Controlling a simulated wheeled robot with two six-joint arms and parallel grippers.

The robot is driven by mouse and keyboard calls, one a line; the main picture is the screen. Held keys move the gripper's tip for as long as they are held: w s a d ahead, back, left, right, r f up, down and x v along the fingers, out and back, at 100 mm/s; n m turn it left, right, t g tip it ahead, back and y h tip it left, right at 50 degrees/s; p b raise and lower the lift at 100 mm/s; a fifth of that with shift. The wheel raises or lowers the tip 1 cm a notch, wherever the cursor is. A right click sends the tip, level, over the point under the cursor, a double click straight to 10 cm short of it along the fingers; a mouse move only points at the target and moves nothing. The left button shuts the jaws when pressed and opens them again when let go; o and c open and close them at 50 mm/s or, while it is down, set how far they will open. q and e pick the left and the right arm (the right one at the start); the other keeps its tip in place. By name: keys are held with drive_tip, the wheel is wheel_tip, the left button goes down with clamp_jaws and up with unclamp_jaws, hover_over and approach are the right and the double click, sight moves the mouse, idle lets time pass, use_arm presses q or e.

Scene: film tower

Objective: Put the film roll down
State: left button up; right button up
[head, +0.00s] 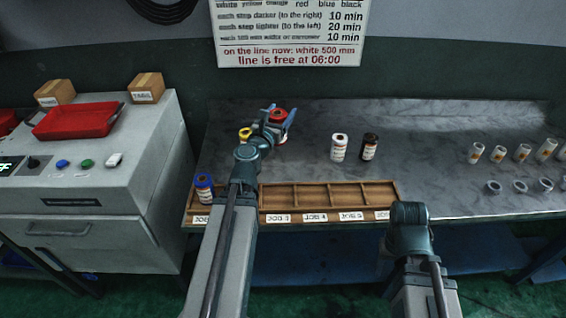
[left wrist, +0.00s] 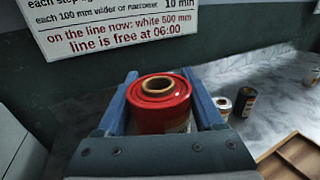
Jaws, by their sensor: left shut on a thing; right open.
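My left gripper (head: 277,115) is shut on the red film roll (head: 278,114), with one blue finger on each side. In the left wrist view the red roll (left wrist: 160,103) stands upright between the fingers, its brown core facing up. Its lower part is hidden, so I cannot tell whether it touches the table. A wooden rack (head: 323,195) with job labels lies along the table's front edge. A blue roll (head: 204,188) stands at its left end; the compartments right of my left arm look empty. My right arm shows at the lower right, but its gripper fingers do not show.
A yellow roll (head: 245,134) stands just left of my left gripper, partly hidden. A white roll (head: 339,147) and a black roll (head: 369,146) stand behind the rack. Several pale cores (head: 498,153) are at the right. The grey table (head: 430,150) is clear between them.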

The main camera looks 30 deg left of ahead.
use_arm(q)
drive_tip(key=d+f+m+h+b, duration=0.2)
drive_tip(key=d+f+h+b, duration=0.1)
drive_tip(key=f+b, duration=0.8)
wheel_tip(320, 180, down, 2)
drive_tip(key=shift+w+d+f, duration=0.2)
drive_tip(key=shift+w+d, duration=0.1)
drive_tip(key=shift+d, duration=0.35)
use_arm(e)
wheel_tip(320, 180, down, 14)
drive_tip(key=shift+r, duration=0.25)
